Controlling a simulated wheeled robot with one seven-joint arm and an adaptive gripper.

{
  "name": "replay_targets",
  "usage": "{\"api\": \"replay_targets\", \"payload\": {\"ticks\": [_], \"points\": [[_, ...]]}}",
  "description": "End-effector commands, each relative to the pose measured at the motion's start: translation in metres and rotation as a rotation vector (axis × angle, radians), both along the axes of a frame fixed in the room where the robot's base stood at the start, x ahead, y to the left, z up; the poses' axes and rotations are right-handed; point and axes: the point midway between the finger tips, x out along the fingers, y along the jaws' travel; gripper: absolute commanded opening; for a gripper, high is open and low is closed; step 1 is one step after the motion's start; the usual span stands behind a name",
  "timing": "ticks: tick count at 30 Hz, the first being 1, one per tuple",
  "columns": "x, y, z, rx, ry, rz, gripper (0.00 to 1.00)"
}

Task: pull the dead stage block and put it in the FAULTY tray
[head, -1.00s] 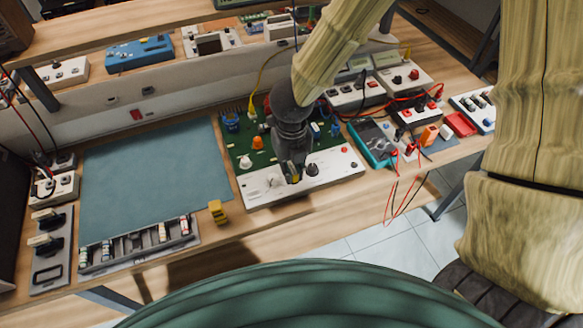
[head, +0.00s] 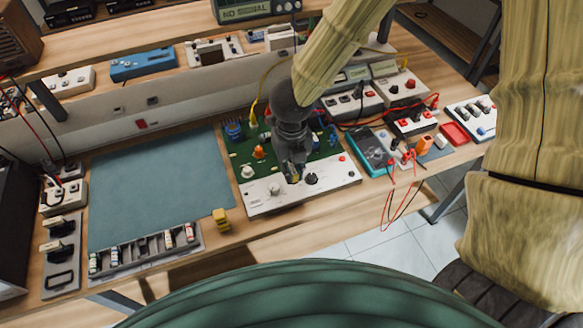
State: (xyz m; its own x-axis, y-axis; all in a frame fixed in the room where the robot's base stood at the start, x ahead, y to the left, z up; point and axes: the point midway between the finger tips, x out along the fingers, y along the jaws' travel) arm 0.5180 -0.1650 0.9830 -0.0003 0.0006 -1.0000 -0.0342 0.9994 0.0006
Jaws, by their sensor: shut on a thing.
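The green circuit board (head: 243,158) with its white front panel (head: 272,194) lies on the bench in the middle. My gripper (head: 293,173) points down over the panel's rear edge, left of a black knob. It is shut on a stage block, which the fingers and wrist almost wholly hide. I cannot tell whether the block is clear of its socket. An orange block (head: 258,152) and blue parts (head: 234,130) stand on the board's left half. A small red tray (head: 455,133) lies at the right; I can read no FAULTY label on it.
A grey tray (head: 200,243) with several small cylinders and a yellow block (head: 221,219) lie along the front edge. The blue-grey mat (head: 155,190) is bare. A teal multimeter (head: 371,152), red and black leads and an orange block (head: 424,146) crowd the right side.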

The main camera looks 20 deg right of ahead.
Motion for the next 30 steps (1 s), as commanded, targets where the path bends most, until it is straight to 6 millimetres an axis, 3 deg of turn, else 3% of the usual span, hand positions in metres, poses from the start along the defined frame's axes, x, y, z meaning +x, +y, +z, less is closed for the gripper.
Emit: {"api": "replay_targets", "payload": {"ticks": [17,30], "points": [[0.0,0.0,0.028,0.0,0.0,0.0,0.0],[0.0,0.0,0.027,0.0,0.0,0.018,0.0]]}}
